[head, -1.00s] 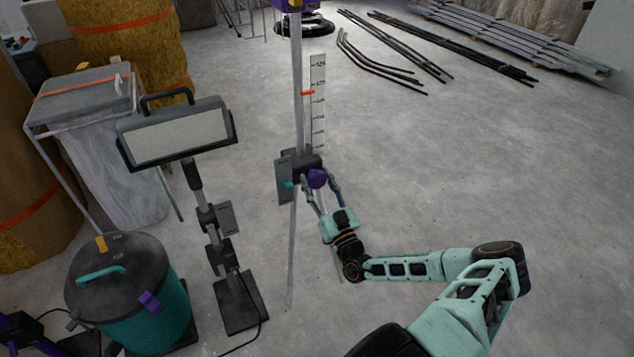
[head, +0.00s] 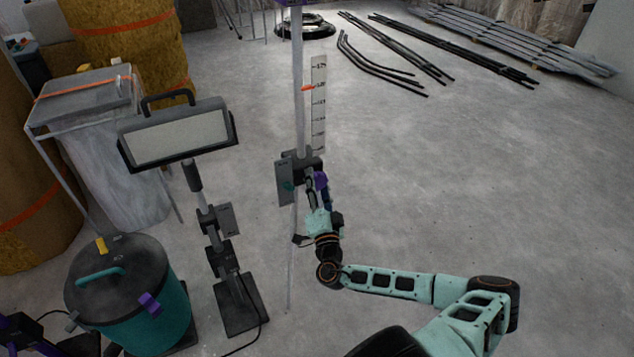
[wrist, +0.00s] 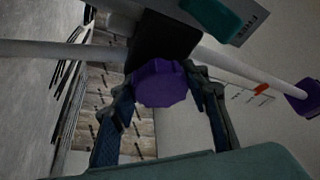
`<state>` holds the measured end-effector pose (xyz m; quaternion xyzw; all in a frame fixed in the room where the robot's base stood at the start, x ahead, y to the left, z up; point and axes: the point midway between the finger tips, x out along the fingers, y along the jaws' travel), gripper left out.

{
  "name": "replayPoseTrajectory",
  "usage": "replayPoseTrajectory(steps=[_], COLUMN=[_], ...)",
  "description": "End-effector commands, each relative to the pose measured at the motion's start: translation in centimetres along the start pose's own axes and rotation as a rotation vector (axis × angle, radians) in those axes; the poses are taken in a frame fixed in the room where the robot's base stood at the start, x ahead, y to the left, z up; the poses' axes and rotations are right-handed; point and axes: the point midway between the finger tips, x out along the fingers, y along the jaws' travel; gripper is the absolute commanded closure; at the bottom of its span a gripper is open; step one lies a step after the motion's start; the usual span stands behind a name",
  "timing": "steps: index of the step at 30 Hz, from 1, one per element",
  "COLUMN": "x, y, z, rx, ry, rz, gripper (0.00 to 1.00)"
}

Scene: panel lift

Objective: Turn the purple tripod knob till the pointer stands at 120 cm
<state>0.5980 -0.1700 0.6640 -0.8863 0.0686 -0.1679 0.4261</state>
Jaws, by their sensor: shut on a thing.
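The purple tripod knob (head: 321,180) is on the dark clamp block (head: 301,164) of the upright pole. It shows large and faceted in the wrist view (wrist: 158,84). My gripper (head: 315,186) is shut on the knob, with one finger on each side (wrist: 160,92). The orange pointer (head: 307,88) lies against the pale scale strip (head: 318,110) and stands at, or just below, the second printed label from the top. The numbers are too small to read surely. A teal handle (wrist: 212,17) sits beside the clamp.
A work lamp (head: 180,136) on a stand and a teal drum (head: 130,295) stand to the left. Dark rods (head: 375,65) lie on the floor behind. The floor right of the pole is largely clear.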

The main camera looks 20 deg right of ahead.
Motion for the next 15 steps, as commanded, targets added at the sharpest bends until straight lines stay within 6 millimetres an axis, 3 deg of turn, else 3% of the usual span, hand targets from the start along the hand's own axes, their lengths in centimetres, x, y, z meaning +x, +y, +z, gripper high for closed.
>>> replayPoseTrajectory(steps=[15], x=[0.24], y=[-0.11], z=[-0.52], rx=[0.140], ry=[0.010], rz=[0.055], gripper=[0.82])
